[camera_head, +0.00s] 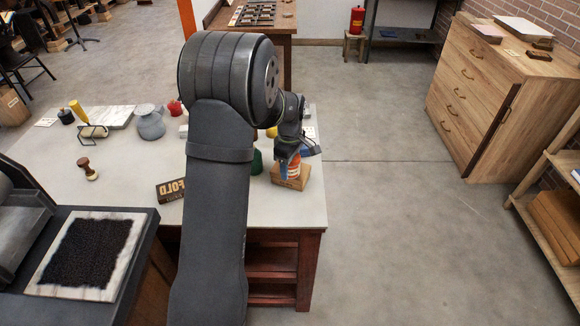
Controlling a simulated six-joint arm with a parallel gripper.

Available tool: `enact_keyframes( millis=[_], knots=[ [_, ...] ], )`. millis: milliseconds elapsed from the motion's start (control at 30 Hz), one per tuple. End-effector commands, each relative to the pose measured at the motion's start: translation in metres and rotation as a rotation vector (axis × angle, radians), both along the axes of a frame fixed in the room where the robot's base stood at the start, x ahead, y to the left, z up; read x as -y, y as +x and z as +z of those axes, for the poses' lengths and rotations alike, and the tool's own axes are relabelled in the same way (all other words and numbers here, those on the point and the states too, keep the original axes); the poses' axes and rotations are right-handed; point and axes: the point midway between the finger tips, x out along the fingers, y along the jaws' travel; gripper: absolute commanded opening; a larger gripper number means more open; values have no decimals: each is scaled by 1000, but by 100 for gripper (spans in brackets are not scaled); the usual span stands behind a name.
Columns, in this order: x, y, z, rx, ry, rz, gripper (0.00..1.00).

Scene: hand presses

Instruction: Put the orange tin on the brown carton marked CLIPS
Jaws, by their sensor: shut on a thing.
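An orange tin (294,170) with a pale band is at the right end of the white-topped table. My gripper (292,160) reaches down over it and is shut on it; blue parts of the gripper show beside it. A small brown carton (297,184) stands directly below the tin near the table's right edge. The tin's base appears at the carton's top, but I cannot tell whether it rests there or hangs just above. No marking on this carton is readable. My arm hides part of the table to the left.
A dark brown carton reading FOLD (171,190) lies left of my arm. A green thing (257,162) stands just left of the brown carton. A stamp (87,169), a roller (93,131) and a grey jar (150,124) are farther left. The table's front right corner is clear.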

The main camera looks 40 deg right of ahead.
Motion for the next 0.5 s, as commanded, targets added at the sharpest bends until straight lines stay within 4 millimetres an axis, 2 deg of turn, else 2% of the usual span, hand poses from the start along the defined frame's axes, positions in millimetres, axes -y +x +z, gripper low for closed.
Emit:
enact_keyframes(
  millis=[67,400,433,500],
  knots=[
    [0,0,-7,0,1,0,25],
    [0,0,-10,0,0,0,25],
    [0,0,-11,0,0,0,56],
    [0,0,-10,0,0,0,70]
  ],
)
